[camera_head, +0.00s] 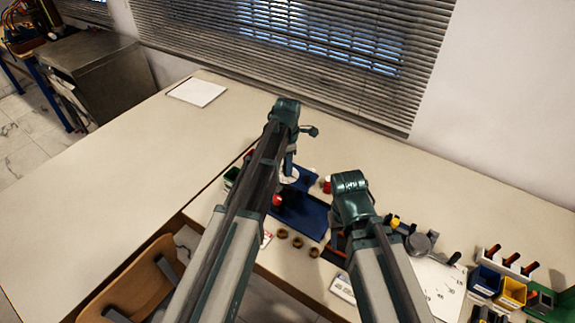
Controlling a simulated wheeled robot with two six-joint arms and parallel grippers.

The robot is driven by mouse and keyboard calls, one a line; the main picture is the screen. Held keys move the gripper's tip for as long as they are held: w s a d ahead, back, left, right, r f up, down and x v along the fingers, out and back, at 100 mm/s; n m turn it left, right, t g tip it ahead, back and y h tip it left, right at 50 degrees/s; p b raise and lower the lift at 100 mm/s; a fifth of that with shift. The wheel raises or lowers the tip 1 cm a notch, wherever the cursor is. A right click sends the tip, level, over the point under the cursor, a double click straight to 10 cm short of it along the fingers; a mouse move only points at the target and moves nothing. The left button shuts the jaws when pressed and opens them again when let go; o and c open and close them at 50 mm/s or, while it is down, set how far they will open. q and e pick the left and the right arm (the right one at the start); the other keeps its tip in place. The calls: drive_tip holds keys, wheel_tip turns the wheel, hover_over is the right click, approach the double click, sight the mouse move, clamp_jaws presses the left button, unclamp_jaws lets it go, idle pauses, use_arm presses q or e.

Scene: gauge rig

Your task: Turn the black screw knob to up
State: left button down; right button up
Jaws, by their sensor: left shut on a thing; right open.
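The blue gauge rig (302,212) stands on the bench in the middle, with a pale round dial partly showing at its top. My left gripper (289,166) reaches down to the top of the rig, behind its own arm. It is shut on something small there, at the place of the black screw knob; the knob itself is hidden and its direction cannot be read. My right gripper is open; its wrist shows right of the rig, and its fingers are mostly hidden below it.
Several brown rings (283,234) lie in front of the rig. A red-topped item (327,185) stands behind it. A grey round tool (418,243) and a white sheet (440,285) lie to the right, near blue (485,280) and yellow (512,292) bins.

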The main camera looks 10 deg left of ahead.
use_arm(q)
drive_tip(key=shift+c, duration=2.4)
unclamp_jaws()
drive_tip(key=shift+r, duration=0.1)
wheel_tip(320, 180, up, 14)
drive_tip(key=p, duration=1.4)
drive_tip(key=shift+f, duration=0.2)
